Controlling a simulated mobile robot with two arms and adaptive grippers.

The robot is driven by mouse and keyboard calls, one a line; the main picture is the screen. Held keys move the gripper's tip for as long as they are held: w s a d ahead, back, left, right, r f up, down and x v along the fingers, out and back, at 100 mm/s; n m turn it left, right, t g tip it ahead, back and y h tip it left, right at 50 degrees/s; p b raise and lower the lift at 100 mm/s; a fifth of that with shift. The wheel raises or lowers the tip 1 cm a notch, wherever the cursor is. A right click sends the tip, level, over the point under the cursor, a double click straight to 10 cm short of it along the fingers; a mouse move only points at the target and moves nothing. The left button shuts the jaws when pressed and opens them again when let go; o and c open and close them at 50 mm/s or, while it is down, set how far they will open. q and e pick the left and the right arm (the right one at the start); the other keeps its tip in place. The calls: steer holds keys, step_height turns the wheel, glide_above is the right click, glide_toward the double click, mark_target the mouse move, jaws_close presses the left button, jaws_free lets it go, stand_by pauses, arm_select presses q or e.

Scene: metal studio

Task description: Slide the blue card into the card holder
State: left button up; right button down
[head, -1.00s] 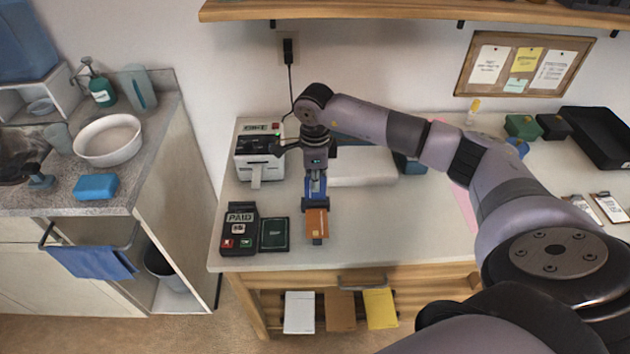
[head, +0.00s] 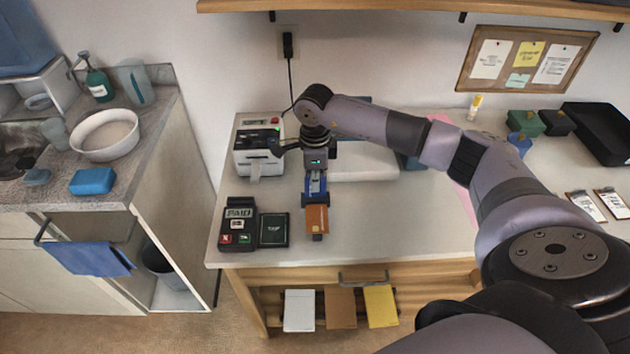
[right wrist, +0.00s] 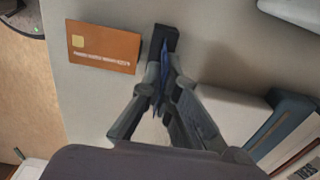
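My right gripper (head: 316,190) points down over the front left part of the white table. In the right wrist view its fingers (right wrist: 163,85) are closed on the blue card (right wrist: 165,62), which is seen nearly edge-on. The card's far end overlaps the small black card holder (right wrist: 169,35) just beyond the fingertips. I cannot tell whether the card's edge is inside the slot. An orange card (right wrist: 105,48) with a chip is beside the holder, and it shows in front of the gripper in the head view (head: 316,219). My left gripper is not in view.
A payment terminal (head: 238,225) and a dark green card or booklet (head: 273,230) are left of the gripper. A small printer (head: 257,145) stands behind them. The table's front edge is close. The table has free room right of the gripper.

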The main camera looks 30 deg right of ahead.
steer(key=shift+f+b, duration=0.35)
steer(key=shift+f, duration=0.1)
steer(key=c, duration=2.3)
jaws_free()
steer(key=o, duration=0.6)
step_height(320, 180, up, 12)
